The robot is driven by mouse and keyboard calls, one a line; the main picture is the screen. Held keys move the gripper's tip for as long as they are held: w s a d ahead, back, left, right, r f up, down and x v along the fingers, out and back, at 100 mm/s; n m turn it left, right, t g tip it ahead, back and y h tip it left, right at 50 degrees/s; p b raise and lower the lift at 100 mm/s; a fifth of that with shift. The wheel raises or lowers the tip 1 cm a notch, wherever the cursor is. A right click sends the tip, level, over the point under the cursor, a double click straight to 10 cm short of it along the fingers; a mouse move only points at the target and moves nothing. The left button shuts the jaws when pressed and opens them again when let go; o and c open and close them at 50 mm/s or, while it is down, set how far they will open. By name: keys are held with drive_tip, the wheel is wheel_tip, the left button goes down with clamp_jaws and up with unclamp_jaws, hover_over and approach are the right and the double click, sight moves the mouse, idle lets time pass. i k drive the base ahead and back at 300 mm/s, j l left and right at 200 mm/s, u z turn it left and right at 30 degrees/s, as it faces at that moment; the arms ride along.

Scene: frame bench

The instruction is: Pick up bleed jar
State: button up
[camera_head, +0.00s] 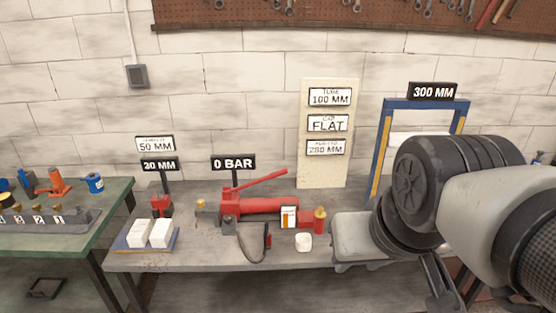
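A small white cup-like container (304,242), which looks like the bleed jar, stands at the front of the grey bench, below the end of the red hydraulic pump (262,208). It appears upright and stands apart from my gripper. My gripper (438,288) is at the lower right, seen partly past my arm, in front of the bench's right part. Only some dark finger-like parts show, so its opening is unclear.
A black hose loops left of the container. A red cylinder with a brass top (319,220) stands close behind it. White blocks (150,233) lie on a tray at left. A blue frame (384,140) stands at right. A green table (100,215) is far left.

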sight(303, 240)
drive_tip(key=i, duration=1.4)
